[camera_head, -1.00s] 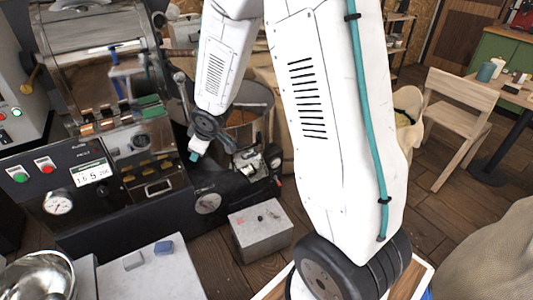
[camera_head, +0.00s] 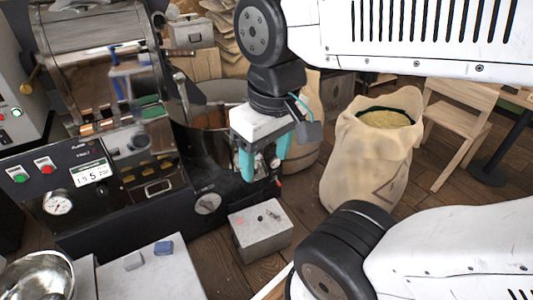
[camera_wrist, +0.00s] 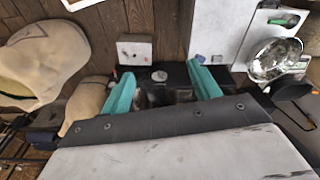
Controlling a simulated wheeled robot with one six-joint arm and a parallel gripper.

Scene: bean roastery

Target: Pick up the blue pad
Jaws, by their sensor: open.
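The blue pad (camera_head: 163,248) lies on a light grey counter top (camera_head: 150,280) at the lower left of the head view, just right of a small grey block (camera_head: 133,261). In the wrist view a small bluish patch (camera_wrist: 217,59) by the right finger may be the pad, but it is too small to be sure. My gripper (camera_head: 265,168) has two teal fingers spread apart and pointing down, with nothing between them. It hangs above and to the right of the pad, in front of the roaster. The wrist view shows its open fingers (camera_wrist: 160,78) too.
The black roaster (camera_head: 150,190) stands behind the counter. A metal bowl (camera_head: 38,275) sits left of the pad. A grey box (camera_head: 262,230) stands on the floor to the right. A sack of beans (camera_head: 370,155) and a wooden chair (camera_head: 465,125) are farther right.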

